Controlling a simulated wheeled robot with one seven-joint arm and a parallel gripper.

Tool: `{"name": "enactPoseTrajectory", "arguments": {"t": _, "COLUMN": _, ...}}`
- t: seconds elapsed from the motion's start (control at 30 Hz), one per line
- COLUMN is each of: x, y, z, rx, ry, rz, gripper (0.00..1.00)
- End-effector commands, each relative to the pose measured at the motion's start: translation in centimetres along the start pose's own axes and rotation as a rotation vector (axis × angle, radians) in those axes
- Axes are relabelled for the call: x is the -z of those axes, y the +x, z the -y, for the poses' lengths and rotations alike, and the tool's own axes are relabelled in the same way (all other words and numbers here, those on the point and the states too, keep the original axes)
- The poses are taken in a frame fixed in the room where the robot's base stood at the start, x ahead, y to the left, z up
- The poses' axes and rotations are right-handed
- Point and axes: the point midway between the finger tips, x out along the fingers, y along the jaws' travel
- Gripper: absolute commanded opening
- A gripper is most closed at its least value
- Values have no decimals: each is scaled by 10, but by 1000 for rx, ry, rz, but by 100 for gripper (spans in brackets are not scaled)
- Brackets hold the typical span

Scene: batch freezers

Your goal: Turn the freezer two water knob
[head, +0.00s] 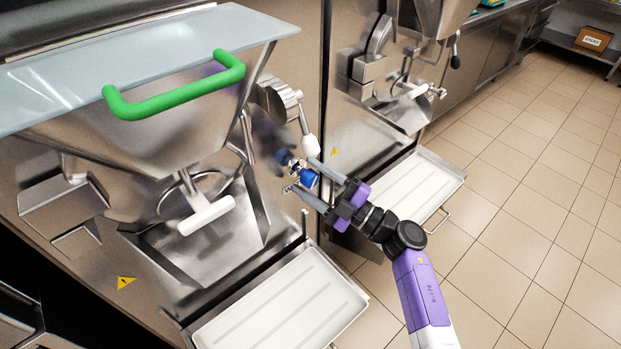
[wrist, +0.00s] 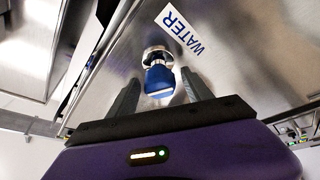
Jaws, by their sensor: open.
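A blue water knob (head: 308,178) on a metal stem sticks out from the front panel of the nearer freezer. In the wrist view the knob (wrist: 159,82) shows beside a white label (wrist: 183,32) reading "WATER". My gripper (head: 302,176) is open, with its two grey fingers on either side of the knob. In the wrist view the gripper's fingers (wrist: 160,95) flank the knob with gaps on both sides, so nothing is held. I cannot tell a freezer number from these frames.
A hopper with a glass lid and green handle (head: 175,92) stands left of the knob. A white-handled lever (head: 309,141) is just above it. A white tray (head: 285,305) juts out below, and another tray (head: 408,190) lies at right. Tiled floor (head: 530,200) is clear.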

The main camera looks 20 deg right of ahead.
Motion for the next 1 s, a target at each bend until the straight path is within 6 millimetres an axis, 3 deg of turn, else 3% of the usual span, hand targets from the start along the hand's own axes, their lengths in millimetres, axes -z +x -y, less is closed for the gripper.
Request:
{"name": "enactPoseTrajectory", "arguments": {"t": 0.17, "x": -1, "y": -15, "z": 1, "rx": 0, "ry": 1, "rz": 3, "gripper": 59}}
{"name": "enactPoseTrajectory", "arguments": {"t": 0.53, "x": -1, "y": -70, "z": 0, "rx": -1, "ry": 0, "rz": 3, "gripper": 59}}
{"name": "enactPoseTrajectory", "arguments": {"t": 1.0, "x": 0, "y": -78, "z": 0, "rx": 0, "ry": 0, "rz": 1, "gripper": 59}}
